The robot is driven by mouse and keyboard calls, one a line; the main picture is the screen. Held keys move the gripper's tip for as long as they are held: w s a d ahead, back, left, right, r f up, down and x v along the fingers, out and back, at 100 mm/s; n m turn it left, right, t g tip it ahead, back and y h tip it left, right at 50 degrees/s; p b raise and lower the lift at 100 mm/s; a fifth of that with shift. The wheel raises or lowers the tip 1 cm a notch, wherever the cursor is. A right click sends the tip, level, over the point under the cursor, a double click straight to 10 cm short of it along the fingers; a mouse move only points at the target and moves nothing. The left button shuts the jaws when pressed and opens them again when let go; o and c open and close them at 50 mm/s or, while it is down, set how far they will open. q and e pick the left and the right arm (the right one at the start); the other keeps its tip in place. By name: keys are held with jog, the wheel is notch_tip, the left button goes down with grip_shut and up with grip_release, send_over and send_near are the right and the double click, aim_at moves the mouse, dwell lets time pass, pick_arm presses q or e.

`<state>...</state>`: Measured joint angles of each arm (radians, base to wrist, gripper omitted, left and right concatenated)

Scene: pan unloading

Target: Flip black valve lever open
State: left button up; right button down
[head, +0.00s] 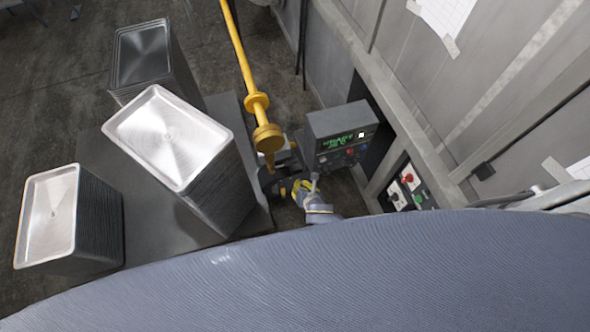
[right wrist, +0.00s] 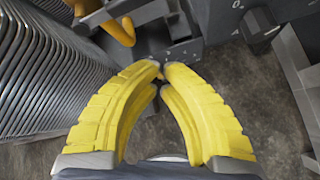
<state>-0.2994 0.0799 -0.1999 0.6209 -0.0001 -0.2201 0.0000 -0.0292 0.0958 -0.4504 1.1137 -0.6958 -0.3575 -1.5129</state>
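My right gripper (head: 301,188) has yellow fingers and is low beside the bottom end of the yellow pipe, just left of the control box. In the right wrist view my right gripper (right wrist: 162,68) has its fingertips drawn together, with nothing clearly held between them. A dark part (head: 270,181) under the pipe end, left of the fingers, may be the black valve lever, but it is too small and partly covered to be sure. Dark metal parts also lie just beyond the fingertips in the wrist view; contact cannot be told. My left gripper is not in view.
The yellow pipe (head: 243,60) comes down from the top. A grey control box (head: 340,133) with a green display stands right of it. Stacked metal trays (head: 167,137) stand close on the left, with more stacks beyond. A button panel (head: 409,185) is on the right wall.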

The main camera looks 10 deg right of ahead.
jog(key=shift+w+r+n, duration=0.1)
jog(key=shift+r+n, duration=0.05)
jog(key=shift+n, duration=0.7)
jog(key=shift+w+r+n, duration=0.15)
jog(key=shift+r+n, duration=0.05)
jog(key=shift+n, duration=0.7)
jog(key=shift+w+r+n, duration=0.1)
jog(key=shift+r+n, duration=0.05)
jog(key=shift+n, duration=0.7)
jog(key=shift+w, duration=0.1)
